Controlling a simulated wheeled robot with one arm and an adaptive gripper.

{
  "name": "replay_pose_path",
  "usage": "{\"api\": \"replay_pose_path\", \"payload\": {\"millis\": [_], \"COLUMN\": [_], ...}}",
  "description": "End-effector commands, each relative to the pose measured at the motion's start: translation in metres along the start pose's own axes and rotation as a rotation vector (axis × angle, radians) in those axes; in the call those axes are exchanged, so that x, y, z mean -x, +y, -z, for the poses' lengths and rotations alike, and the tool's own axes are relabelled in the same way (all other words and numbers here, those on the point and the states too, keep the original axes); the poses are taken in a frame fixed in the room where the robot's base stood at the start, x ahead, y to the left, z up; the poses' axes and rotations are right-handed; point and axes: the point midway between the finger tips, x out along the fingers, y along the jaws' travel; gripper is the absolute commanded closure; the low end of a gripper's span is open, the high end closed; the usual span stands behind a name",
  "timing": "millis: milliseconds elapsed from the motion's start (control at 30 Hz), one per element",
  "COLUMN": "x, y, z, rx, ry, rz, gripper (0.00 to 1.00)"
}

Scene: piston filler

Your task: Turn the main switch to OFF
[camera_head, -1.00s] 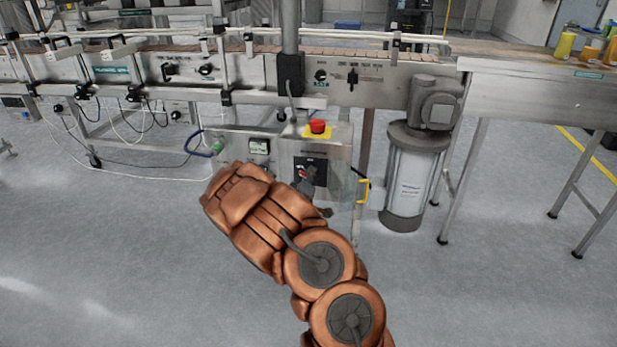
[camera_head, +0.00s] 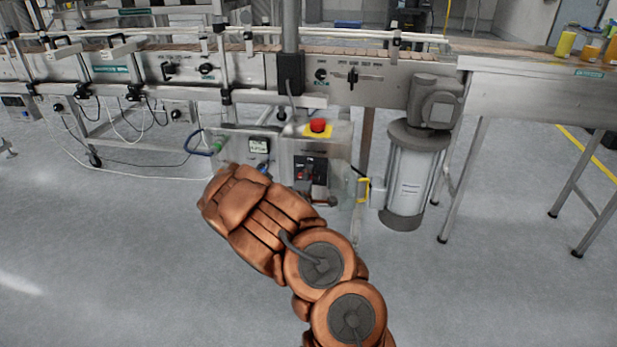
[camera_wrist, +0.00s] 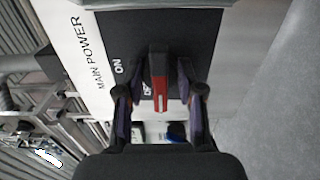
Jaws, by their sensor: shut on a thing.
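The main switch (camera_wrist: 158,72) is a grey handle with a red stripe on a black plate, on a panel lettered MAIN POWER. In the wrist view its red end points to the bottom of the picture. ON is readable beside it; the OFF lettering is partly hidden by the handle. My gripper (camera_wrist: 160,94) is shut on the handle, one dark finger with a purple pad on each side. In the head view the switch plate (camera_head: 319,163) is small, and my gripper and arm partly cover it, so the handle's angle is unclear there.
A red emergency stop button (camera_head: 317,125) on a yellow plate sits on top of the control box (camera_head: 341,140). A yellow handle (camera_head: 363,190) and a motor with a grey cylinder (camera_head: 407,185) stand to the right. The conveyor (camera_head: 380,85) runs behind. The floor in front is clear.

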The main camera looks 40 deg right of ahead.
Motion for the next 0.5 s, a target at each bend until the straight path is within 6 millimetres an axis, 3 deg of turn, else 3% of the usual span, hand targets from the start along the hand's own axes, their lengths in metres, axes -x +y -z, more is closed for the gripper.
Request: {"api": "replay_pose_path", "payload": {"millis": [300, 333, 500], "x": [0.0, 0.0, 0.0], "y": [0.0001, 0.0, 0.0], "z": [0.0004, 0.0003, 0.0002], "rx": [0.001, 0.001, 0.0], "ry": [0.001, 0.001, 0.0], "rz": [0.0, 0.0, 0.0], "gripper": [0.98, 0.6, 0.42]}}
